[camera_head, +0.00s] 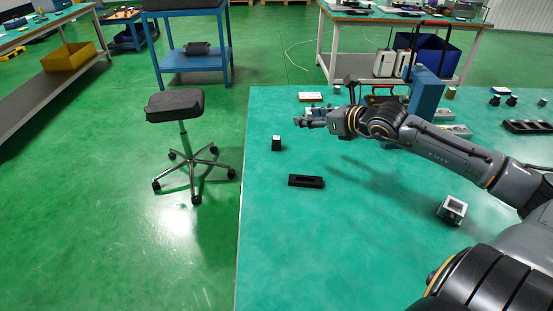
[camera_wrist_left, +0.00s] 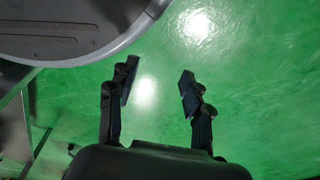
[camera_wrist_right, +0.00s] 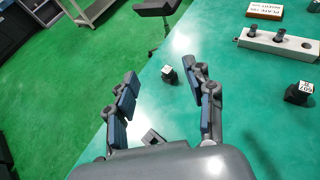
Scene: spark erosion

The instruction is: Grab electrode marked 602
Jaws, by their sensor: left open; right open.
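My right gripper (camera_head: 305,117) is open and empty above the left part of the green table. In the right wrist view its fingers (camera_wrist_right: 166,95) stand wide apart. Between and beyond them is a small dark block with a white top (camera_wrist_right: 168,74), apart from both fingers; it also shows near the table's left edge in the head view (camera_head: 276,143). Another dark block with a marked white top (camera_wrist_right: 299,92) stands at the right; its marking is too small to read surely. My left gripper (camera_wrist_left: 158,85) is open and empty over the green floor, outside the head view.
A black slotted holder (camera_head: 306,181) lies on the table (camera_head: 300,250). A white-topped block (camera_head: 452,209) stands below my right arm. A pale bar with dark pegs (camera_wrist_right: 280,42) and a sign plate (camera_wrist_right: 265,8) are farther back. A stool (camera_head: 175,105) stands left of the table.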

